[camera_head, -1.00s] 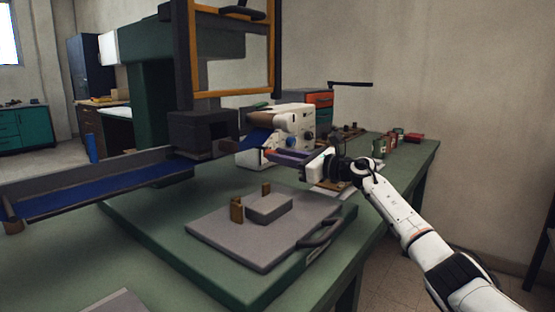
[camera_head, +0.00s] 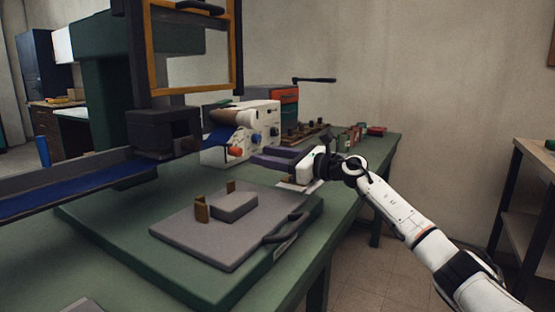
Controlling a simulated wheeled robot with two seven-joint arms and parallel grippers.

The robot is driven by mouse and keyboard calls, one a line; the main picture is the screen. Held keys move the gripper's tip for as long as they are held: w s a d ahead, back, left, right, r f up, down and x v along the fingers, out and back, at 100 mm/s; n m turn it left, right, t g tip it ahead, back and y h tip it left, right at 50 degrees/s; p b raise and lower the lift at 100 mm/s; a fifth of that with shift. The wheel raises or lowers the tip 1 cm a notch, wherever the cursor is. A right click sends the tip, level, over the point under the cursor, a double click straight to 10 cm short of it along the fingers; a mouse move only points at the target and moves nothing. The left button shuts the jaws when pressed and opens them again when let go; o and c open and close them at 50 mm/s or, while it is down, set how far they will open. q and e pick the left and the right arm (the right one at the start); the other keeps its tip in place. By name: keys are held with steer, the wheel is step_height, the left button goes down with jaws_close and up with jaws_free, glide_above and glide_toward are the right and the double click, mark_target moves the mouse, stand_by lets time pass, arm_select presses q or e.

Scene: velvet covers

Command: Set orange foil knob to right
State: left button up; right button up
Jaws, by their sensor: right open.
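The orange knob (camera_head: 236,151) is on the front face of a white foil machine (camera_head: 262,126) at the back of the green table. Blue knobs (camera_head: 256,138) sit to its right on the same face. My right gripper (camera_head: 256,158) reaches in from the right, its purple-grey fingers pointing left toward the machine's front. It is open, and its tips are a little right of and below the orange knob, apart from it as far as I can see. The setting of the knob is too small to read. My left gripper is not in view.
A grey plate with a block (camera_head: 234,207) and a handle lies on the green table (camera_head: 110,240) in front. A yellow-framed guard (camera_head: 150,50) and a blue-lined chute (camera_head: 70,195) stand left. Small boxes (camera_head: 376,131) lie at the back right. A shelf (camera_head: 530,190) stands far right.

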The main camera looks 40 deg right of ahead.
steer(key=shift+v, duration=1.85)
